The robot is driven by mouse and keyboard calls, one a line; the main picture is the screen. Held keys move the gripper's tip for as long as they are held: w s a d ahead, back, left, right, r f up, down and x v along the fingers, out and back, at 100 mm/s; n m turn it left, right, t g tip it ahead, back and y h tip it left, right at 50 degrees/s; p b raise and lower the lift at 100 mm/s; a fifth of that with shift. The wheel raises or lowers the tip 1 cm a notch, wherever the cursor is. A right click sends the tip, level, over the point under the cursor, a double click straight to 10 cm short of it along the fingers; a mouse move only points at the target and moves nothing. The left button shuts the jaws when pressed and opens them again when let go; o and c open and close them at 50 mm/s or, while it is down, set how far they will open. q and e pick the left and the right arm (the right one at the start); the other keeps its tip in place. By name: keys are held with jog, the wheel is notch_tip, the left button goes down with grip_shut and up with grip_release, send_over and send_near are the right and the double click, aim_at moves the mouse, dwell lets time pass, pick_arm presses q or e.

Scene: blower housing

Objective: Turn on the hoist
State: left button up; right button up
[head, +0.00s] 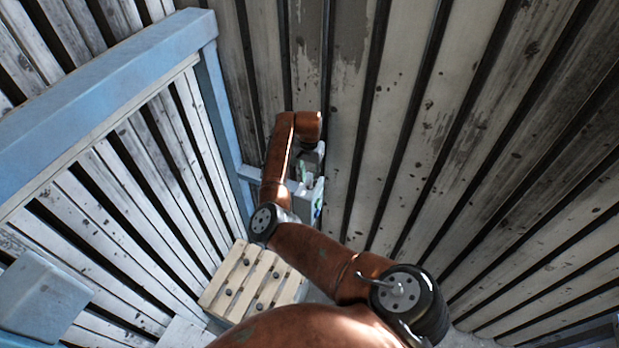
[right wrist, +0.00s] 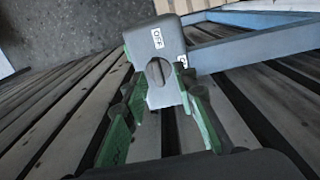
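A grey switch box (right wrist: 178,40) with a round dark knob (right wrist: 158,73) shows in the right wrist view. A white label reading "OFF" (right wrist: 157,38) sits above the knob. A second label (right wrist: 183,62) is partly hidden by a finger, so I cannot read it. My right gripper (right wrist: 157,82) is open. Its two green-sided fingers stand on either side of the knob, with a gap between them; I cannot tell whether they touch the box. In the head view my right gripper (head: 308,172) is small and partly hidden behind my arm. My left gripper is out of view.
A blue beam frame (head: 110,90) stands at the left, with a blue bar (right wrist: 250,50) behind the switch box. Slatted, worn panels (head: 480,130) surround the space. A pale wooden slatted pallet (head: 250,283) lies below my right arm. A blue-grey block (head: 42,295) is at lower left.

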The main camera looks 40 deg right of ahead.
jog(key=shift+w+f, duration=0.1)
jog(key=shift+f, duration=0.3)
jog(key=shift+s+d+f, duration=0.1)
jog(key=shift+s+f, duration=0.1)
jog(key=shift+f, duration=0.05)
jog(key=c, duration=0.6)
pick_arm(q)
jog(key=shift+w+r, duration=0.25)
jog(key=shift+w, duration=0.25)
pick_arm(e)
grip_shut()
